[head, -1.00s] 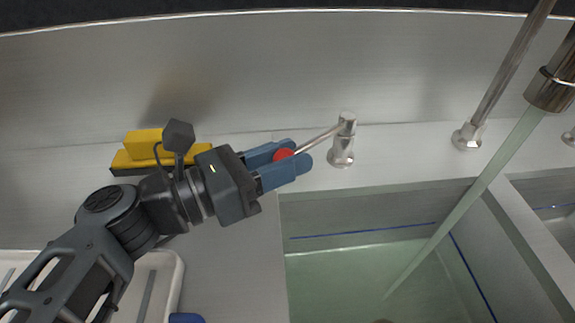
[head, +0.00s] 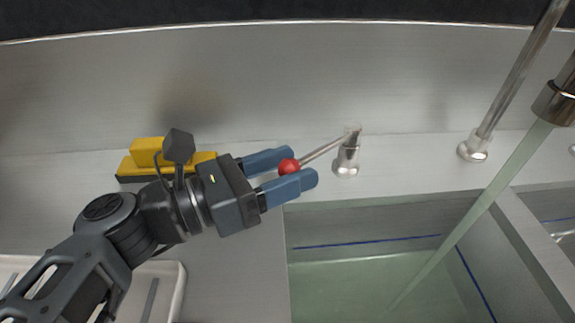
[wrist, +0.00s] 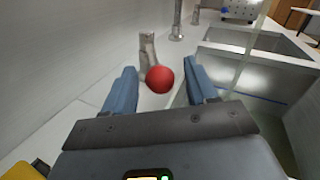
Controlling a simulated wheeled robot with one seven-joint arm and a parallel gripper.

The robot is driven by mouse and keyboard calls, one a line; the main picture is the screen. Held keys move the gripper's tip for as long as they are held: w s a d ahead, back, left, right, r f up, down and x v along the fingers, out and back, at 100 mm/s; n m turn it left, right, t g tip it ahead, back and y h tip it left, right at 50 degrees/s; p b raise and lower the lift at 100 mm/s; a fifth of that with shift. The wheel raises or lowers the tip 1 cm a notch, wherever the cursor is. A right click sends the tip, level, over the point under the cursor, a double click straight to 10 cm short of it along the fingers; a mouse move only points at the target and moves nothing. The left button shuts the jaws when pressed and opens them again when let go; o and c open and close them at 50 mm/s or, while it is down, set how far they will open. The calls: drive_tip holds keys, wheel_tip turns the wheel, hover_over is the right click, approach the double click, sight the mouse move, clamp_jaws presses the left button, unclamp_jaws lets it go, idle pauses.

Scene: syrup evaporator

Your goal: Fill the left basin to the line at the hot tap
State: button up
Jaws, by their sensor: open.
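The hot tap (head: 345,160) is a short metal post behind the left basin, with a lever ending in a red knob (head: 289,167). The lever points left. My gripper (head: 301,166) is open, its blue fingers on either side of the knob; in the wrist view the knob (wrist: 160,79) sits between them with gaps showing. A pale green stream (head: 470,215) runs from the spout (head: 556,100) into the left basin (head: 350,220). The greenish water (head: 350,290) lies a little below the blue line (head: 365,242) on the basin wall.
A yellow block-shaped item (head: 150,160) lies on the counter behind my arm. A white tray (head: 172,285) is at lower left. A second basin (head: 555,215) adjoins on the right. The steel backsplash (head: 300,80) runs behind the counter.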

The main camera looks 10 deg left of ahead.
drive_tip(key=b+v, duration=0.1)
drive_tip(key=v, duration=0.6)
drive_tip(key=shift+s+a, duration=0.1)
idle(0.8)
